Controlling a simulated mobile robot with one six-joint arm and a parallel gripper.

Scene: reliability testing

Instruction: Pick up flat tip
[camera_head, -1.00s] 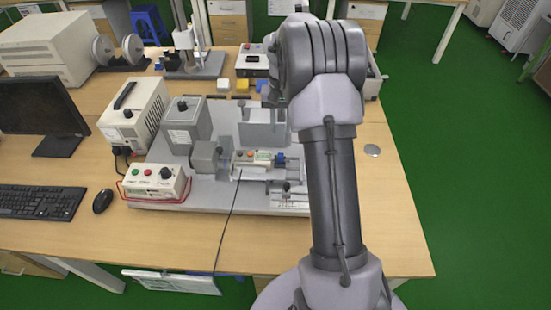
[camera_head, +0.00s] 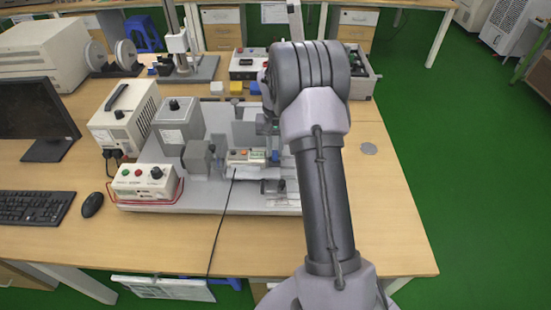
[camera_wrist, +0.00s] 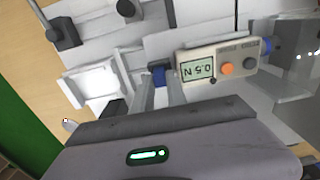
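The force gauge (camera_wrist: 212,66) lies in the wrist view with its display upside down; it seems to read 0.5 N. A small blue piece (camera_wrist: 159,76), which looks like the tip, sits at the gauge's left end. My gripper (camera_wrist: 161,84) has its two fingers apart, one on each side of the blue piece. Whether they touch it is not clear. Which shape the tip has cannot be told. In the head view the gauge (camera_head: 246,157) lies on the test rig, and my arm hides most of my gripper.
The test rig's grey base plate (camera_head: 230,198) carries a grey motor box (camera_head: 178,123) and a control box (camera_head: 146,182) at left. White (camera_head: 217,88), yellow (camera_head: 236,87) and blue (camera_head: 254,87) blocks lie behind it.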

